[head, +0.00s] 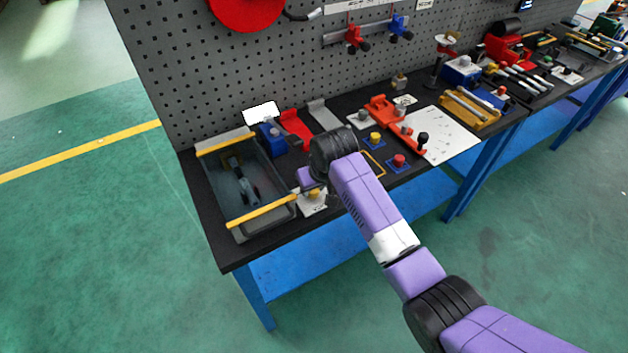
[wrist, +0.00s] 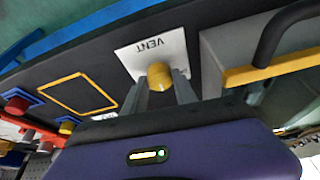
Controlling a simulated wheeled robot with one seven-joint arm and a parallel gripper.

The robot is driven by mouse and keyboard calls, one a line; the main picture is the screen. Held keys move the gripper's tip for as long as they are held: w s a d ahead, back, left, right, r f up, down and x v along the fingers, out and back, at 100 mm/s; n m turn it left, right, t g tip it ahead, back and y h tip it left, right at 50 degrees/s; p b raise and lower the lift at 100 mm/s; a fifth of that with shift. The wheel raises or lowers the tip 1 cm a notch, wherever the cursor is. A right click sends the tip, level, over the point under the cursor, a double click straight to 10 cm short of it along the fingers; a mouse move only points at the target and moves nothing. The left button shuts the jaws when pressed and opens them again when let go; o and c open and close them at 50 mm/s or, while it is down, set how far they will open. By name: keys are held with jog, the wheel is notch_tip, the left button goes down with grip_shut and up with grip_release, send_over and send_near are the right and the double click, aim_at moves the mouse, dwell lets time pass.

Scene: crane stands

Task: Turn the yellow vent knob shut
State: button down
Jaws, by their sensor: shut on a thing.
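The yellow vent knob (wrist: 160,76) sits on a white plate (wrist: 161,53) marked VENT in the wrist view. In the head view the knob (head: 315,193) and its plate (head: 312,204) are at the bench's front edge, just right of the grey tray. My gripper (wrist: 161,84) is over the knob with one finger on each side, shut on it. In the head view my gripper (head: 314,187) is partly hidden by my purple wrist. The knob's turn angle cannot be read.
A grey tray with yellow edges (head: 262,214) stands close on the left in the head view. A yellow outlined square (wrist: 77,94), a yellow button (head: 375,138) and a red button (head: 398,160) lie to the right of the knob. A pegboard (head: 230,70) stands behind.

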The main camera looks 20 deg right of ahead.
jog(key=m, duration=0.1)
jog(key=m+h, duration=0.1)
jog(key=m, duration=0.1)
jog(key=m+p, duration=0.1)
jog(key=shift+w+a+r+h, duration=0.1)
jog(key=shift+a+h, duration=0.15)
jog(key=shift+h, duration=0.15)
jog(key=shift+m+g+h, duration=0.3)
jog(key=shift+m+h, duration=0.3)
jog(key=shift+m, duration=1.3)
jog(key=c, duration=1)
grip_release()
jog(key=b+v, duration=0.1)
jog(key=v, duration=0.6)
jog(key=shift+r, duration=0.35)
jog(key=shift+a, duration=0.1)
